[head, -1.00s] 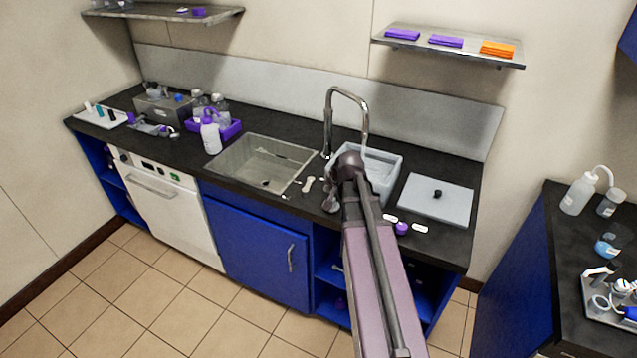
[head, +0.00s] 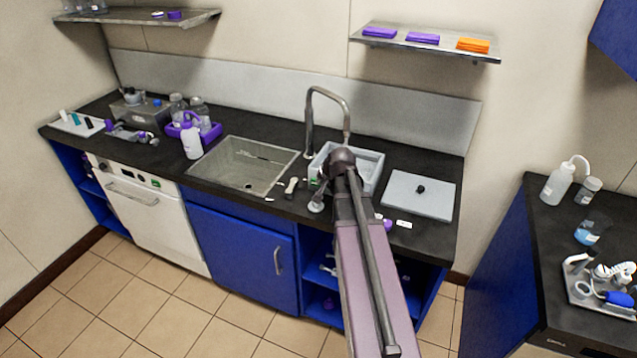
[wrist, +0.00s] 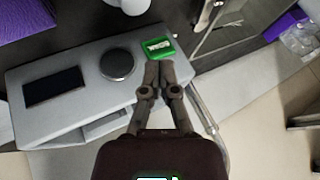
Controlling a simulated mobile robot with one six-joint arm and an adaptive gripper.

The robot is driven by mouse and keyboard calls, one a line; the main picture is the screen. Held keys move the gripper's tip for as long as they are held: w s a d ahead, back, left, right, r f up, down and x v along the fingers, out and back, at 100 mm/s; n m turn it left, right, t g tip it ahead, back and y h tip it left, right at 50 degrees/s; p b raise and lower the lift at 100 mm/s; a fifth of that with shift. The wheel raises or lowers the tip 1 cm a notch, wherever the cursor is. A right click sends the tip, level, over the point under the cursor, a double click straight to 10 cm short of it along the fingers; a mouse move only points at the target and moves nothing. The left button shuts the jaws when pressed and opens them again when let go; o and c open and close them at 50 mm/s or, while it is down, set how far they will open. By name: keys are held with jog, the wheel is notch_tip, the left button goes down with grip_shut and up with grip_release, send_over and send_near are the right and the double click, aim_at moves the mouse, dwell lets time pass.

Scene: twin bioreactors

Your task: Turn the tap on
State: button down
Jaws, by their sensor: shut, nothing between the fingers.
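The tap (head: 310,125) is a tall chrome gooseneck behind the counter's sink area in the head view, with its spout bending down to the right. My arm stands in front of its right side, and I cannot make out its lever. In the head view my arm hides the fingertips. In the wrist view my gripper (wrist: 159,64) is shut and empty, its tips just below a green switch (wrist: 160,48) on a light grey panel, touching or very close. The tap is not clearly seen in the wrist view.
The panel carries a round knob (wrist: 117,64) and a dark display (wrist: 54,86). A metal sink (head: 243,165) lies left of the tap, and a grey basin (head: 371,171) right of it. A grey lidded plate (head: 418,206) sits further right. Small items lie along the counter's front edge.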

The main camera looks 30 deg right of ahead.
aim_at(292, 189)
jog(key=b+x, duration=0.7)
jog(key=x, duration=0.2)
jog(key=shift+f, duration=0.1)
jog(key=shift+w+a, duration=0.6)
jog(key=shift+w, duration=0.2)
jog(key=shift+w+a, duration=0.6)
jog(key=shift+w, duration=0.2)
jog(key=shift+w+a, duration=0.35)
jog(key=shift+w, duration=0.15)
jog(key=shift+s, duration=0.1)
